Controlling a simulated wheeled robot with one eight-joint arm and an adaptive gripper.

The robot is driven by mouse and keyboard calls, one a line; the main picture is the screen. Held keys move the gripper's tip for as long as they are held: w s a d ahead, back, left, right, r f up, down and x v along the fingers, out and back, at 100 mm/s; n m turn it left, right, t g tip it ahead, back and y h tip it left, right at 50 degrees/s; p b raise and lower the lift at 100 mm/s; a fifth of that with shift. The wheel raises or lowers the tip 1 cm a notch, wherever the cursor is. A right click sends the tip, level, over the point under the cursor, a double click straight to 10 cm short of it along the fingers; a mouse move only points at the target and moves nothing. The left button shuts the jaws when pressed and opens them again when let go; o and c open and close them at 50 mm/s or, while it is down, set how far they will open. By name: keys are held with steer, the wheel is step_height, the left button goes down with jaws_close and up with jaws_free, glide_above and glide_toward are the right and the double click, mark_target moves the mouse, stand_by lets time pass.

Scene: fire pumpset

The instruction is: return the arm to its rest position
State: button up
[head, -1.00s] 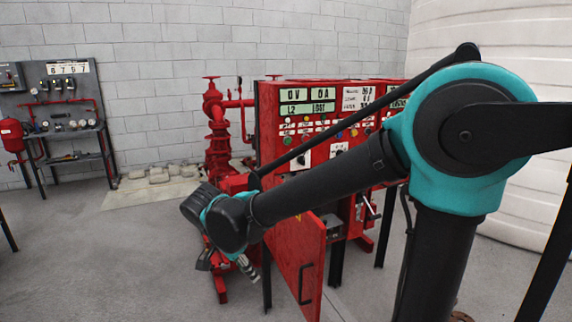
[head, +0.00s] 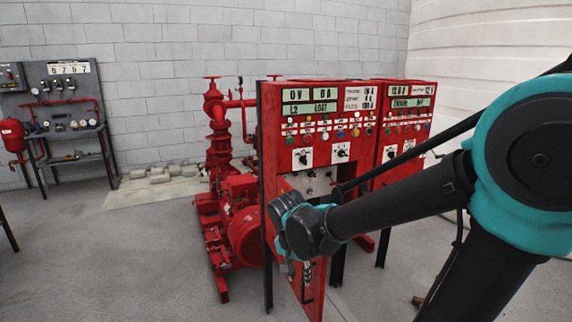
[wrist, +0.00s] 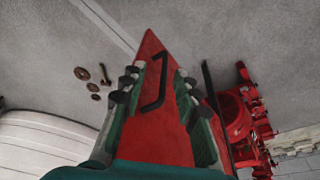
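My arm crosses the right side of the head view, its black and teal links in front of the red control panel (head: 300,185). My gripper (head: 306,280) hangs at the arm's end, small and partly hidden, in front of the panel's open red door (head: 311,296). In the wrist view my gripper (wrist: 155,90) has its two fingers spread apart with nothing between them touching. The red door (wrist: 155,140) with its black handle (wrist: 156,88) lies beyond the fingers; I cannot tell the exact gap.
A red pump (head: 240,225) stands left of the panel. A grey rack with gauges (head: 70,110) is at the far left. Small brown parts (wrist: 88,82) lie on the floor in the wrist view. The floor at left (head: 110,260) is clear.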

steer(key=s+d+f+n+t, duration=0.1)
steer(key=s+d+f+n, duration=0.1)
steer(key=d, duration=0.5)
steer(key=s+d+f+n+t+y, duration=0.1)
steer(key=s+d+f+n, duration=0.2)
steer(key=d, duration=0.5)
steer(key=shift+d+f+n+y, duration=0.2)
steer(key=shift+f+n+y, duration=0.1)
steer(key=shift+f, duration=0.1)
stand_by(1.7)
